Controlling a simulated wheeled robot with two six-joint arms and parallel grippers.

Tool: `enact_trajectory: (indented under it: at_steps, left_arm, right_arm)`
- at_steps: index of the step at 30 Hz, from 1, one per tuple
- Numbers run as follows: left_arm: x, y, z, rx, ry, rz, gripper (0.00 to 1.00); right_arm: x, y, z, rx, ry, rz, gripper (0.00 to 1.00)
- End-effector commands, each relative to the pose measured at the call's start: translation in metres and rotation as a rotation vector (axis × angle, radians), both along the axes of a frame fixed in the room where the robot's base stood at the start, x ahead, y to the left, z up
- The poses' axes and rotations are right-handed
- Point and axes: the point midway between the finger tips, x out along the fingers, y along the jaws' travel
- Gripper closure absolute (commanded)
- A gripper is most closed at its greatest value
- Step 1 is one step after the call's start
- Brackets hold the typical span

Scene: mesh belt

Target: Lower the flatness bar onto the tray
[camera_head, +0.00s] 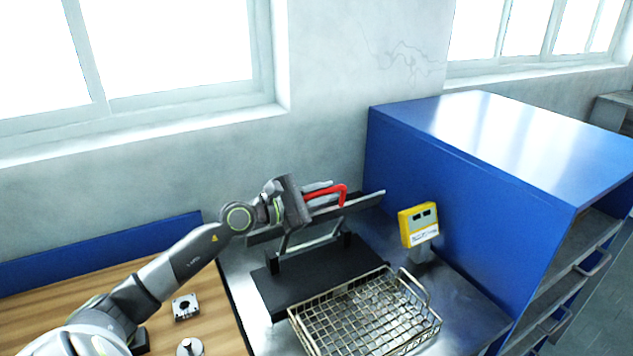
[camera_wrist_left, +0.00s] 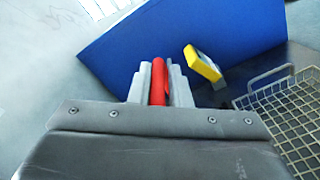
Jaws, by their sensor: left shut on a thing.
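The flatness bar (camera_head: 364,201) is a long grey bar, raised and tilted above a black base (camera_head: 311,285) behind the tray. It has a red handle (camera_head: 343,190). My left gripper (camera_head: 322,193) is shut on the red handle, which also shows between the fingers in the left wrist view (camera_wrist_left: 158,82). The tray (camera_head: 292,318) is a wire mesh basket with a looped handle, lying on the metal surface in front of the base. It also shows at the right of the left wrist view (camera_wrist_left: 250,101). My arm hides part of the bar. My right gripper is not in view.
A yellow device (camera_head: 417,224) stands on a post right of the bar. A large blue cabinet (camera_head: 480,160) with drawers stands at the right. A square metal part (camera_head: 185,307) and a round metal part (camera_head: 189,347) lie on the wooden top (camera_head: 222,325) at the left.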

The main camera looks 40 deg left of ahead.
Motion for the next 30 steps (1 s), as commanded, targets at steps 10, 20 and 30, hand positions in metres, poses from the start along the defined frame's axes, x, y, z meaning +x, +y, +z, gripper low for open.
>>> enact_trajectory:
  at_steps: [10, 20, 30]
  left_arm:
    - [-0.0036, -0.007, -0.0038, 0.038, -0.016, 0.0, 1.0]
    - [-0.0035, -0.0066, -0.0038, 0.037, -0.015, 0.0, 0.71]
    - [-0.0033, -0.0064, -0.0042, 0.035, -0.016, 0.0, 0.66]
  right_arm:
    - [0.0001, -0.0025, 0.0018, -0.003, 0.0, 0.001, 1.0]
    - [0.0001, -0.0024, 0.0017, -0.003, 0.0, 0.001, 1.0]
    - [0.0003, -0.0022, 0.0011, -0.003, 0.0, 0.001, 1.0]
